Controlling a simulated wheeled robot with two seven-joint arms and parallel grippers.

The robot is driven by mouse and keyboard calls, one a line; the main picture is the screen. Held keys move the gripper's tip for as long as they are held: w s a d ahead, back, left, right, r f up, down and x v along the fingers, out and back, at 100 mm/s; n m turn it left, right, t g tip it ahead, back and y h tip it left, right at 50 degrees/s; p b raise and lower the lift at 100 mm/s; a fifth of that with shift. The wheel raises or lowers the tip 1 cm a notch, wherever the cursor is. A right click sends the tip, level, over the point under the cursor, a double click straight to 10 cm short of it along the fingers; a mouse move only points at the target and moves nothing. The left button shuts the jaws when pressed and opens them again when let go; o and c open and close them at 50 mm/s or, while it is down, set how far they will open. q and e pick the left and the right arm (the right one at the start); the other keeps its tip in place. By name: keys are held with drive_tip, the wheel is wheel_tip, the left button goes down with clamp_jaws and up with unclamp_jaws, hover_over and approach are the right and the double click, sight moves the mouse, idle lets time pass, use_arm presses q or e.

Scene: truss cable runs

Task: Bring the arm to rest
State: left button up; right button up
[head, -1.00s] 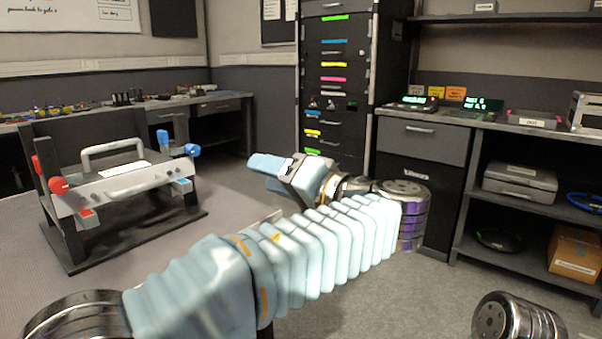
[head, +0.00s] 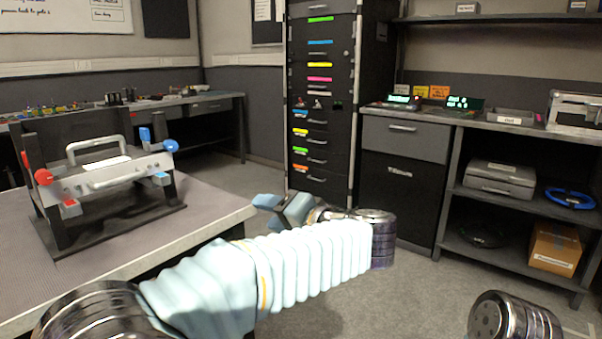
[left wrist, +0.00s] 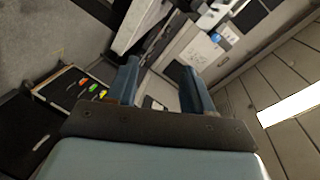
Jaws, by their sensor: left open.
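My left arm comes in from the lower left of the head view, in a light blue ribbed sleeve, and reaches across to the middle. Its left gripper (head: 268,203) is at the far end, turned back toward the left, beyond the right corner of the table. In the left wrist view the two blue fingers of the left gripper (left wrist: 160,88) stand apart with nothing between them. The gripper touches nothing that I can see. My right gripper does not show in either view.
A grey table (head: 215,213) at the left holds a black stand with a silver handled panel (head: 105,172). A tall black drawer cabinet (head: 318,115) stands behind the gripper. A workbench with shelves (head: 450,215) stands at the right. The floor between is clear.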

use_arm(q)
drive_tip(key=a+f+m+g+h+p, duration=0.1)
drive_tip(key=a+f+m+g+h, duration=0.15)
drive_tip(key=f, duration=1.35)
drive_tip(key=a+f+m+g+h, duration=0.15)
drive_tip(key=f+g+h, duration=0.25)
drive_tip(key=f, duration=1.2)
drive_tip(key=s+a+f+n+g+h+p, duration=0.1)
drive_tip(key=s+f+n+h, duration=0.8)
drive_tip(key=s+f, duration=1.4)
drive_tip(key=s+a+g, duration=0.1)
drive_tip(key=g, duration=0.1)
drive_tip(key=shift+a+g+p, duration=0.25)
drive_tip(key=shift+g+p, duration=0.05)
drive_tip(key=shift+g, duration=0.05)
